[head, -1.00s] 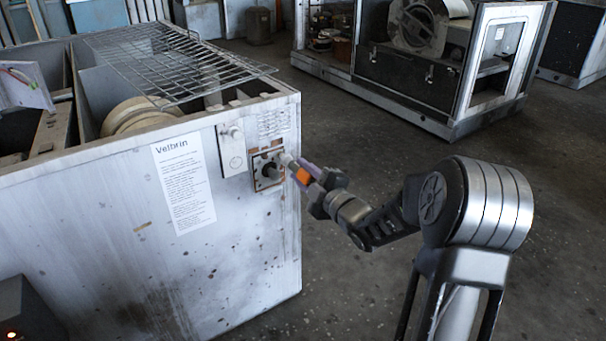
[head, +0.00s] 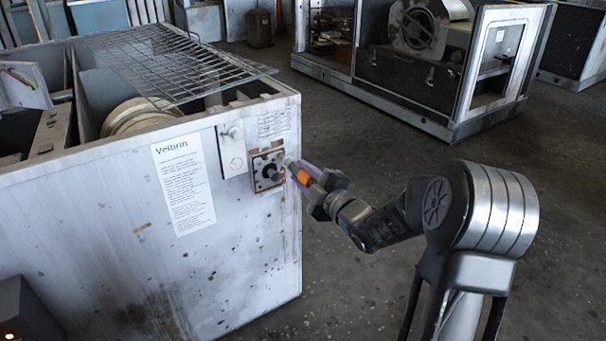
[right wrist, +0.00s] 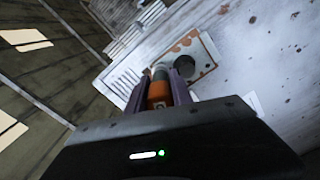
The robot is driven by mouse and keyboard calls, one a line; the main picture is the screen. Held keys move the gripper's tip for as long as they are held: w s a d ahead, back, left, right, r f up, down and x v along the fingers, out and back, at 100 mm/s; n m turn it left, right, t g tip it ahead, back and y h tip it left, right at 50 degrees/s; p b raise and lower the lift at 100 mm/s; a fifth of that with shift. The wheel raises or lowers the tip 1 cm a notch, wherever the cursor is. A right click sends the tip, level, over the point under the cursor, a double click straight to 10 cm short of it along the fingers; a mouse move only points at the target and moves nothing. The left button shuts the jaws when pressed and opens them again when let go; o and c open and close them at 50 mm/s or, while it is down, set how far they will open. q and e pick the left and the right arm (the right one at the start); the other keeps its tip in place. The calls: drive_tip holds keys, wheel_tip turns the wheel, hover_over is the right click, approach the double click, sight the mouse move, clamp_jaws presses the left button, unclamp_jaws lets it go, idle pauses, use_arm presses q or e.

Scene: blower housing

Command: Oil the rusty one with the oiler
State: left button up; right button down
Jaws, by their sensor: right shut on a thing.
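My right gripper (head: 309,180) is shut on the oiler (head: 304,177), a small tool with an orange band and a pale grey tip. The orange band also shows in the right wrist view (right wrist: 157,92), between the purple fingers. The oiler points left at the square fitting plate (head: 267,171) with rust-brown marks and a dark centre, on the front of the grey housing. In the right wrist view the rusty plate (right wrist: 203,58) lies just beyond the tip. I cannot tell whether the tip touches it. My left gripper's fingers do not show.
A pale plate with a knob (head: 231,155) sits left of the rusty fitting, beside a printed "Velbrin" sheet (head: 184,185). A wire grille (head: 165,60) lies over the open housing top. Another blower unit (head: 420,70) stands behind. The floor between is clear.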

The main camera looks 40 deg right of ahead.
sight(313, 182)
drive_tip(key=s, duration=0.7)
drive_tip(key=shift+b, duration=0.35)
drive_tip(key=shift+a, duration=0.1)
idle(2.4)
